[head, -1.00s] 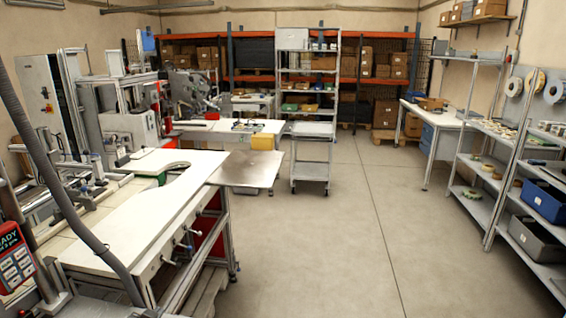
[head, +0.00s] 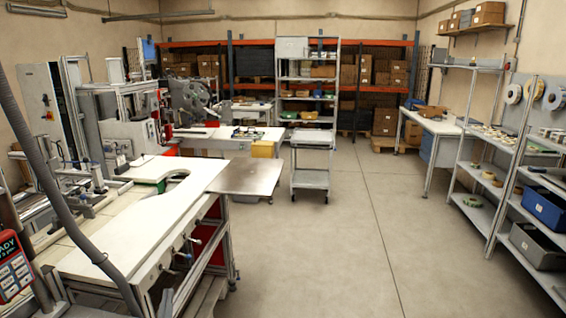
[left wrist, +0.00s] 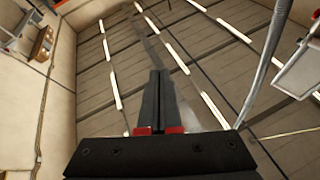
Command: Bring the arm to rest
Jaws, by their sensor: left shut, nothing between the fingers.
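My left gripper (left wrist: 159,75) shows in the left wrist view. Its two long dark fingers lie together with nothing between them, with red parts at their bases. They point up toward the ceiling, clear of any object. In the head view I cannot make out either gripper. My right gripper is in neither view.
A white workbench (head: 120,240) with a curved cutout and a grey hose (head: 75,215) are close on the left. A grey cart (head: 311,178) stands ahead. Shelves (head: 480,212) with bins line the right. The middle floor (head: 340,260) is clear.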

